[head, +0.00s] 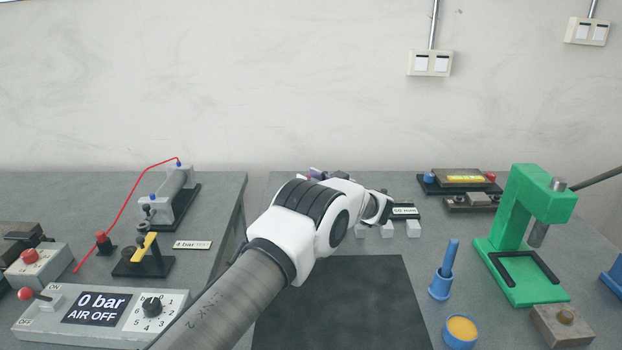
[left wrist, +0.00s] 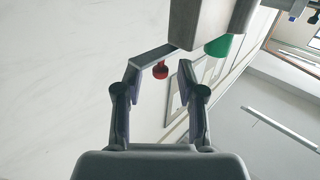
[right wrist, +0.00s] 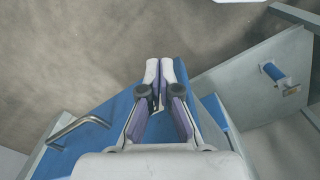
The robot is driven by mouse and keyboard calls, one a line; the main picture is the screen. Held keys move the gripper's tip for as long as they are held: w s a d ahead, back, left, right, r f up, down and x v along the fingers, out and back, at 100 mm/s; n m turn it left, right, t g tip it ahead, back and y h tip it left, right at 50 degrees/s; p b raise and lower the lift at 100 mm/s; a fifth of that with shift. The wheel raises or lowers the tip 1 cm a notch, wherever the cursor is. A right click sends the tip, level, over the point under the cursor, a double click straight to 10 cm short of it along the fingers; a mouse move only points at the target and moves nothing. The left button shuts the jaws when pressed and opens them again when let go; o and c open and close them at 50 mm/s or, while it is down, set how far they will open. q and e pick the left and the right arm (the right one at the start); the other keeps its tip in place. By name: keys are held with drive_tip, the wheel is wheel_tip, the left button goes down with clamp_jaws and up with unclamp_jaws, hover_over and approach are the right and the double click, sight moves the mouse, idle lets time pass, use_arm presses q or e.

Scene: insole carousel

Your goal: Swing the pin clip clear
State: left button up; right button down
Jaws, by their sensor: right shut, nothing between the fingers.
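I cannot clearly pick out the pin clip. In the left wrist view a grey bar (left wrist: 155,54) reaches across the left fingertip, with a small red knob (left wrist: 160,70) below it. My left gripper (left wrist: 160,80) has its fingers apart around the knob in the picture; I cannot tell whether anything touches. In the head view my left gripper (head: 378,208) is at the back of the right table, beside the "bit set" label (head: 404,211), and its hand hides part of a device behind it. My right gripper (right wrist: 166,64) is shut and empty, outside the head view.
A green press (head: 516,235) stands on the right, with a blue holder (head: 442,282) and a blue cup (head: 461,332) nearby. White blocks (head: 413,229) stand near my left gripper. A dark mat (head: 360,310) lies clear in front. An air panel (head: 60,318) reads 0 bar.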

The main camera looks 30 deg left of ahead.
use_arm(q)
wheel_tip(320, 180, up, 10)
idle(0.3)
idle(0.3)
